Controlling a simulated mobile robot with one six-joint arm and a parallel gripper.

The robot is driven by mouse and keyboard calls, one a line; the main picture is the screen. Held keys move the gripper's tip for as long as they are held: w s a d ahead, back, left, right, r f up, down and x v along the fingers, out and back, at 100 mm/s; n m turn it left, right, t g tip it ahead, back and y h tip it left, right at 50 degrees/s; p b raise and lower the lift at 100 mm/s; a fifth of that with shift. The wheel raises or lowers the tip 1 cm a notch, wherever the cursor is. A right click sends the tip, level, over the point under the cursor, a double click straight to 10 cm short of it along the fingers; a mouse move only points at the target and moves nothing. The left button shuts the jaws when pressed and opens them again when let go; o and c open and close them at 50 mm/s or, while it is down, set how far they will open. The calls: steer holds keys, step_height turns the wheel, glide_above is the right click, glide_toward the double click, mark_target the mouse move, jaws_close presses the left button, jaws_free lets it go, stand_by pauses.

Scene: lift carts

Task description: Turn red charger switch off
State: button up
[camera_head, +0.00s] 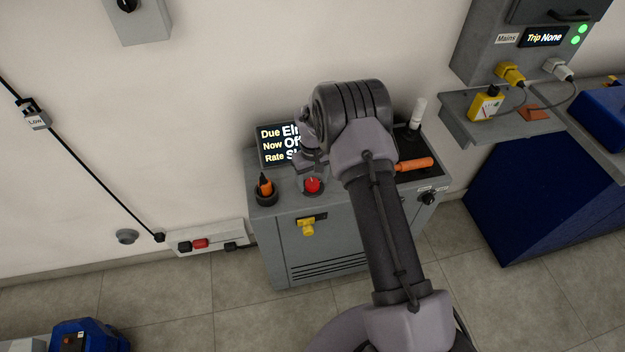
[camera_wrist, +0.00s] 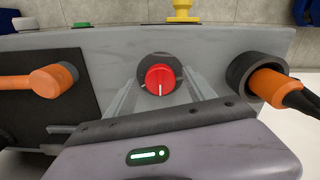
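The red charger switch (camera_head: 312,184) is a round red knob on top of the grey charger cabinet (camera_head: 285,215). In the wrist view the red knob (camera_wrist: 160,78) shows a white mark pointing down toward my gripper. My gripper (camera_wrist: 160,92) is open, with one pale finger on each side of the knob. I cannot tell whether the fingers touch it. In the head view my arm hides part of the cabinet top and display.
An orange plug (camera_head: 265,184) stands in a dark holder left of the knob. An orange handle (camera_head: 414,164) lies to the right on the cabinet top. A yellow knob (camera_head: 307,228) is on the cabinet front. A mains box (camera_head: 480,50) hangs at upper right.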

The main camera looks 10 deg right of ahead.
step_height(320, 180, up, 17)
steer(key=p, duration=0.5)
steer(key=shift+r, duration=0.2)
step_height(320, 180, up, 6)
steer(key=b, duration=0.1)
glide_above(313, 182)
steer(key=s, duration=0.2)
steer(key=s+a+r+m+t+b, duration=0.2)
steer(key=s+r+m, duration=0.1)
steer(key=s+r, duration=0.7)
steer(key=s+a+r+m+t+y+b, duration=0.1)
steer(key=s+m+t, duration=0.1)
steer(key=s, duration=0.8)
steer(key=s+a+r+m+t+y+b, duration=0.1)
steer(key=s, duration=1)
steer(key=shift+s+r+m+t+b, duration=0.3)
steer(key=shift+m+t+b, duration=0.1)
